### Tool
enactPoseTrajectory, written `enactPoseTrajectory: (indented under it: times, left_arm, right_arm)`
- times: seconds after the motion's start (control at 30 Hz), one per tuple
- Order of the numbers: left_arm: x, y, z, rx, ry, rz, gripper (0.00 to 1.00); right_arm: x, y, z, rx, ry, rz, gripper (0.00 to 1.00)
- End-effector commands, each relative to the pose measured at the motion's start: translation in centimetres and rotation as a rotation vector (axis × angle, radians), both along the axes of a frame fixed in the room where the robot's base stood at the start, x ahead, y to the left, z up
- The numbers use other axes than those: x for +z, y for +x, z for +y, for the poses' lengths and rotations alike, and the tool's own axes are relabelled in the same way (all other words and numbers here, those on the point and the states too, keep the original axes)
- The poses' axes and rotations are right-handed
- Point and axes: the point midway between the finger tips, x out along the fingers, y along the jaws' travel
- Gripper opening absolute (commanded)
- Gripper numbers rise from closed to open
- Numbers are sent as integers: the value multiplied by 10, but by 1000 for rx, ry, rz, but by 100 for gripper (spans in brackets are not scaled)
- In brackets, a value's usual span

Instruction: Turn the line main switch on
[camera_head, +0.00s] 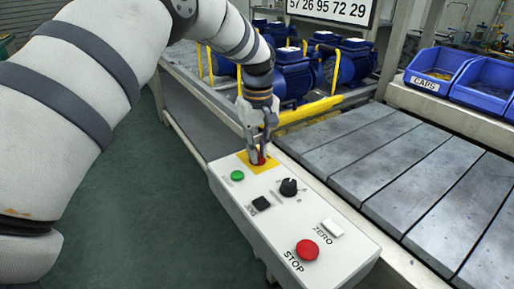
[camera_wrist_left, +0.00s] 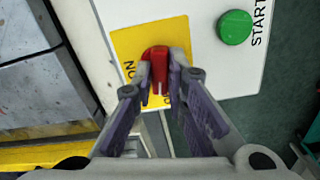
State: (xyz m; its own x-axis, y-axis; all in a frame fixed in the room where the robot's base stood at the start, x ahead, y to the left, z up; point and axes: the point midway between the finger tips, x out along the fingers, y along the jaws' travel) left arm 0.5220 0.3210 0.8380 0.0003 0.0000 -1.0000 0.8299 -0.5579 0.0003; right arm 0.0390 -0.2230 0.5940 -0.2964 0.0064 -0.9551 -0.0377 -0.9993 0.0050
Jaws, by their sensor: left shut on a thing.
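The line main switch is a red handle (camera_wrist_left: 157,60) on a yellow plate (camera_wrist_left: 128,45) with an ON mark beside it in the left wrist view. In the head view the red handle (camera_head: 259,158) shows at the far end of a white control box (camera_head: 276,206). My left gripper (camera_head: 258,155) reaches down onto the handle. In the left wrist view its fingers (camera_wrist_left: 160,85) close on the red handle from both sides. The fingers hide part of the handle and the plate's lower lettering. My right gripper is not in view.
The box also carries a green START button (camera_head: 237,175), a black knob (camera_head: 288,187), a black switch (camera_head: 261,203), a white ZERO button (camera_head: 332,228) and a red STOP button (camera_head: 307,250). A slatted conveyor (camera_head: 398,165) lies to the right. Blue pumps (camera_head: 297,75) stand behind yellow rails.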

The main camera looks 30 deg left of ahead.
Motion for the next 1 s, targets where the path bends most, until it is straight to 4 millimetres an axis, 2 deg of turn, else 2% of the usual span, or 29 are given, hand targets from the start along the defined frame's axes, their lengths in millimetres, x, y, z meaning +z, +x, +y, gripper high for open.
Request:
enactPoseTrajectory:
  times: [1.0]
  left_arm:
    - [0,0,0,-957,-1,0,0]
  right_arm:
    - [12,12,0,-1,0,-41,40]
